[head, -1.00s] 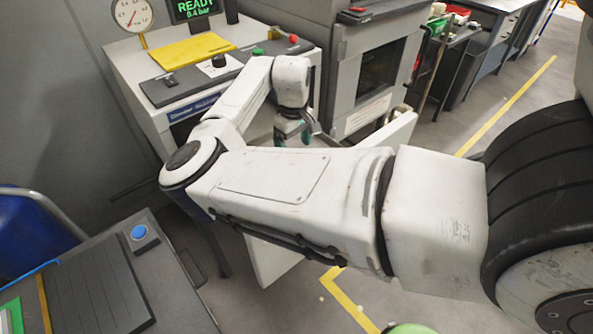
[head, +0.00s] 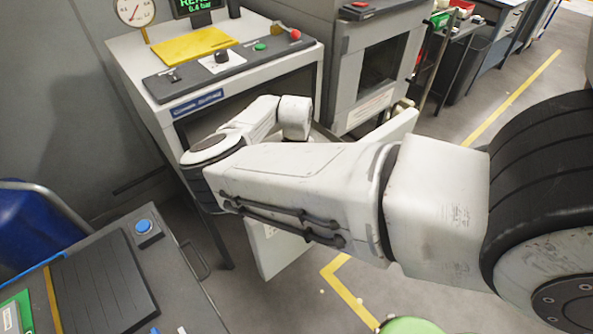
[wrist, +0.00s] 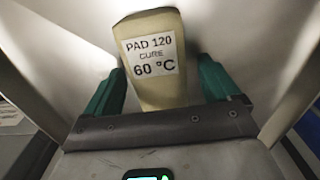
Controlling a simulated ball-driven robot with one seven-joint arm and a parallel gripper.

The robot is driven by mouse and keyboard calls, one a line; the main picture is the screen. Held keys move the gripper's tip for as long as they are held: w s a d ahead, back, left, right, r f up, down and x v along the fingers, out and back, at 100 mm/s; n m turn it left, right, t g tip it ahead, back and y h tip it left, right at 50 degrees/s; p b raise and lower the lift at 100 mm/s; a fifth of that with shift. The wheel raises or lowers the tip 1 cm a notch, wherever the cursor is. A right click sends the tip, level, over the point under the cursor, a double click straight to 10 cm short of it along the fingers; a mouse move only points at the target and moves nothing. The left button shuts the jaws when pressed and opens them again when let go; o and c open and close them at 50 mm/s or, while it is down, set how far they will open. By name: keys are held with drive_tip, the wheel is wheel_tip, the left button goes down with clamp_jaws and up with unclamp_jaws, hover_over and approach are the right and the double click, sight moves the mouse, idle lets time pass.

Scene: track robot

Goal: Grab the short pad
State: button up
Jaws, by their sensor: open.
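In the wrist view a beige pad (wrist: 154,62) carries a white label reading "PAD 120 CURE 60 °C". It lies between the two green fingers of my gripper (wrist: 161,72). The pad's lower end is hidden behind the dark gripper bar. In the head view my gripper and the pad are hidden behind my arm. No second pad shows, so I cannot compare lengths.
A machine with a control panel (head: 228,60) and a dark front opening stands beyond my arm. A grey cabinet (head: 340,75) is to its right. A bench with a ribbed black mat (head: 104,285) and blue button (head: 143,226) is at lower left.

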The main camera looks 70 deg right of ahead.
drive_tip(key=c, duration=1)
drive_tip(key=shift+r, duration=0.1)
drive_tip(key=shift+c, duration=0.2)
